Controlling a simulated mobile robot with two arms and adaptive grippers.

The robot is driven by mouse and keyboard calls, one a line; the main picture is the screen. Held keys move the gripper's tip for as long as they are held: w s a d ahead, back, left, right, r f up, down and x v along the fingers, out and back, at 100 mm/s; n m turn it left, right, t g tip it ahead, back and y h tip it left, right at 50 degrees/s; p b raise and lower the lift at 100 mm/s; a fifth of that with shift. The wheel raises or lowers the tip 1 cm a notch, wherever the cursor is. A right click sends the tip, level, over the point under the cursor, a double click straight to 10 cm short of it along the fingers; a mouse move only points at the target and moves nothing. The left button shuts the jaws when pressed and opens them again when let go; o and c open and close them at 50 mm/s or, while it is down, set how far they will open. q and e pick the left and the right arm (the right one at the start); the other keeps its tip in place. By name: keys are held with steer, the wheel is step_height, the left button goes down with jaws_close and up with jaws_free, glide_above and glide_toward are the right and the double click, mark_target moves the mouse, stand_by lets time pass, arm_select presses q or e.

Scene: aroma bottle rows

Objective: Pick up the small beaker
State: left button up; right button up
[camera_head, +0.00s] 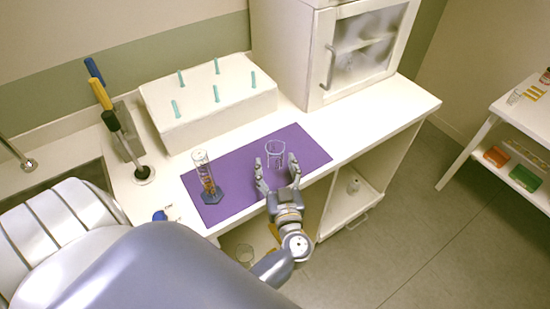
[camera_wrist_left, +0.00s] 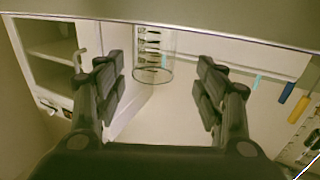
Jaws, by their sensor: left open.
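The small beaker (camera_head: 275,152) is clear glass and stands upright on the purple mat (camera_head: 312,153) in the head view. My left gripper (camera_head: 277,172) is open, with its fingers pointing at the beaker from the front edge of the mat. In the left wrist view the beaker (camera_wrist_left: 154,55) shows beyond and between the spread fingers of the left gripper (camera_wrist_left: 163,85), with dark markings on its glass. The fingers do not close on it. Whether a fingertip touches the glass cannot be told. My right gripper is not in view.
A graduated cylinder (camera_head: 205,177) with a dark base stands on the mat's left. Behind is a white box (camera_head: 205,110) with teal pegs; a white cabinet (camera_head: 300,62) stands at the back right. Blue and yellow handled tools (camera_head: 100,95) stand at the left.

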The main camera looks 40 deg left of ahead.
mark_target(277, 158)
arm_select(q)
steer(key=b+x, duration=0.2)
steer(key=x, duration=0.1)
steer(key=b+x, duration=0.1)
steer(key=x, duration=0.1)
steer(key=shift+w+d+f, duration=0.15)
steer(key=shift+w+d, duration=0.05)
steer(key=shift+w, duration=0.25)
steer(key=shift+w+a, duration=0.15)
steer(key=shift+a, duration=0.1)
steer(key=shift+c, duration=0.5)
steer(key=c, duration=1.1)
